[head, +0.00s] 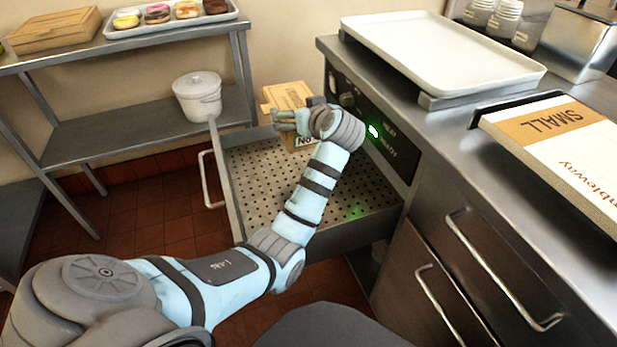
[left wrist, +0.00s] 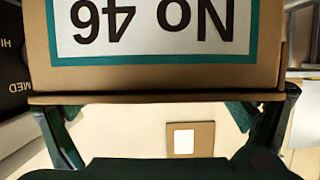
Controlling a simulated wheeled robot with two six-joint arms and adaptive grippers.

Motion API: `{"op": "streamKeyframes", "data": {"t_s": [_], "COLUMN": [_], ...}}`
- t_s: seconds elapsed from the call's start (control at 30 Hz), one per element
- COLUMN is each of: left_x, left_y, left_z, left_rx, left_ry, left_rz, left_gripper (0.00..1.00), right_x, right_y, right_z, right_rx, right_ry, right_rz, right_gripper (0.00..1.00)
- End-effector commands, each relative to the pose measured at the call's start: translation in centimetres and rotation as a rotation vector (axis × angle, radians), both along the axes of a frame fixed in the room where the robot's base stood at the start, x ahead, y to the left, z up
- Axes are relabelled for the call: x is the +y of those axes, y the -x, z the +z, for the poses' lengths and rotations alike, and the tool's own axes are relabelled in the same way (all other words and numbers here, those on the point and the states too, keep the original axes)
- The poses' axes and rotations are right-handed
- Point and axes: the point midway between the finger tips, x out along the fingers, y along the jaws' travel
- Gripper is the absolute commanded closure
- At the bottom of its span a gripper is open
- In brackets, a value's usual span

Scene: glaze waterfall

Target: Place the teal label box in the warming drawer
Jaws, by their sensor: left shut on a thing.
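The teal label box (head: 287,95) is brown cardboard. It is at the far end of the open warming drawer (head: 262,190), partly hidden behind my left gripper (head: 290,118). In the left wrist view the box (left wrist: 155,78) fills the top, with an upside-down "No 46" label (left wrist: 150,30) bordered in teal. My left gripper (left wrist: 160,125) is shut on the box. I cannot tell whether the box touches the drawer's perforated floor. The drawer is pulled out and its visible floor is bare. My right gripper is not in view.
The control panel (head: 395,150) with a green light stands right of the drawer. A white tray (head: 440,55) and a "SMALL" box (head: 560,140) are on the counter. A lidded pot (head: 197,97) stands on the left shelf. A pastry tray (head: 170,24) is above it.

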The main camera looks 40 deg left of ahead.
Motion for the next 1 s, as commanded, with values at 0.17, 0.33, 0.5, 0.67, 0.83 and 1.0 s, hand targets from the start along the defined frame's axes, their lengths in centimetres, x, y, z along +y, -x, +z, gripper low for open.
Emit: {"op": "streamKeyframes", "data": {"t_s": [0.17,0.33,0.5,0.67,0.83,1.0], "left_x": [-0.3,-0.2,-0.1,0.1,0.1,0.1], "left_y": [-0.1,-0.1,0.1,0.1,0.1,0.1], "left_z": [-7.8,-12.3,-14.9,-17.3,-17.1,-17.2], "left_rx": [0.006,0.004,0.004,0.002,0.001,0.001], "left_ry": [0.000,-0.001,-0.001,-0.001,-0.001,-0.001], "left_rz": [-0.008,-0.009,-0.006,-0.005,-0.005,-0.005], "left_gripper": [0.34,0.34,0.34,0.34,0.34,0.00], "right_x": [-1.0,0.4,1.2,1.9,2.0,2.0], "right_y": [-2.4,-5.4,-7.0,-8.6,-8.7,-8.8], "right_z": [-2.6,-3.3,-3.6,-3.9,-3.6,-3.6], "right_rx": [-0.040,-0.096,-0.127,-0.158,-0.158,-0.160], "right_ry": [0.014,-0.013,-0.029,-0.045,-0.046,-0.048], "right_rz": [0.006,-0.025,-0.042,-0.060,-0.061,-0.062], "right_gripper": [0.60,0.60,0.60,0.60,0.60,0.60]}}
